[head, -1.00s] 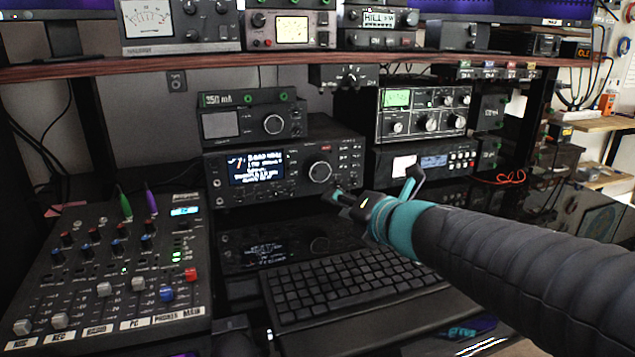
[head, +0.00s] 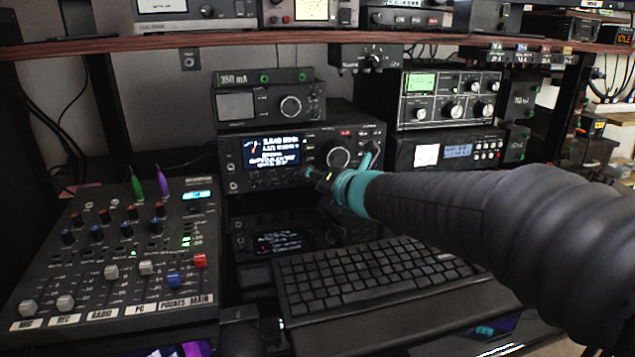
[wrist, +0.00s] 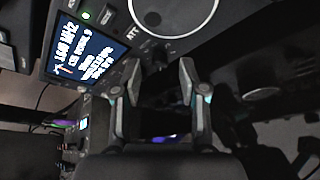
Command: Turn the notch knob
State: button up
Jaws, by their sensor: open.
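The black radio (head: 232,160) with a lit blue display stands in the middle below the shelf. Its large round dial (head: 338,156) is right of the display; the dial's ringed edge also shows at the top of the wrist view (wrist: 172,30). No notch label is legible, so I cannot tell which knob is the notch knob. A small dark knob-like shape (wrist: 158,58) shows between my fingertips in the wrist view, below the large dial. My gripper (head: 340,164) is open in front of the radio's lower front, fingers apart. I cannot tell whether it touches the panel.
A keyboard (head: 375,275) lies below my arm. A mixer (head: 125,275) with faders and coloured knobs is at left. A smaller unit (head: 268,108) sits on the radio; a tuner with a green meter (head: 450,98) stands at right. The wooden shelf (head: 300,42) runs above.

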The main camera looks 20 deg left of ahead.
jog(key=shift+w+a+f, duration=0.2)
jog(key=shift+w+a, duration=0.2)
jog(key=shift+a, duration=0.05)
grip_shut()
jog(key=shift+d+m, duration=0.1)
jog(key=shift+m, duration=0.2)
jog(key=shift+f+m+y+b, duration=0.2)
jog(key=shift+m+y+b, duration=0.7)
jog(key=shift+m+b, duration=0.3)
jog(key=shift+m+y+b, duration=0.4)
jog(key=shift+m+b, duration=0.25)
jog(key=shift+m, duration=0.25)
